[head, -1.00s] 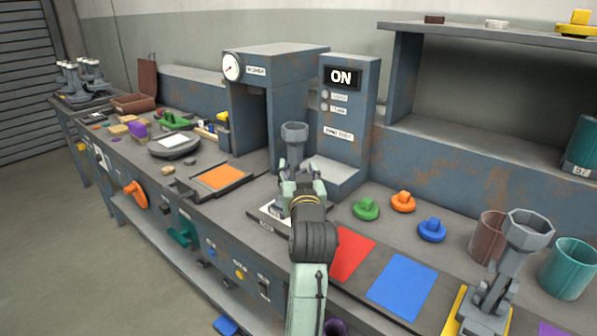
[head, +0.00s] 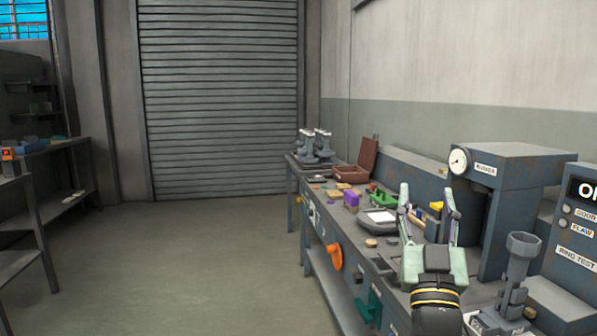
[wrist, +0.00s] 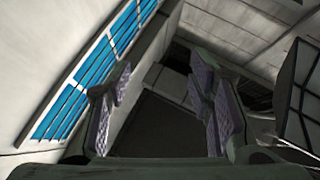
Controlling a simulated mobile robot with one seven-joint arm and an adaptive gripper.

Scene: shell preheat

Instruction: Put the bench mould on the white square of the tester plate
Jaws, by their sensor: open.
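A grey mould with a flared, faceted cup (head: 518,262) stands upright at the lower right of the head view, in front of the ring tester (head: 580,235). A pale patch (head: 485,322) shows at its foot, but the frame edge cuts off most of the plate. I cannot tell how the mould's base sits on the white square. My gripper (head: 427,195) is open, raised and pointing up, left of the mould and apart from it. In the wrist view the open gripper (wrist: 160,85) has nothing between its pads.
A dark press with a gauge (head: 500,165) stands behind. Several grey moulds (head: 315,145) stand at the bench's far end by a brown open box (head: 352,173). A round scale with a white top (head: 379,216) is left of my gripper. The floor left of the bench (head: 200,260) is clear.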

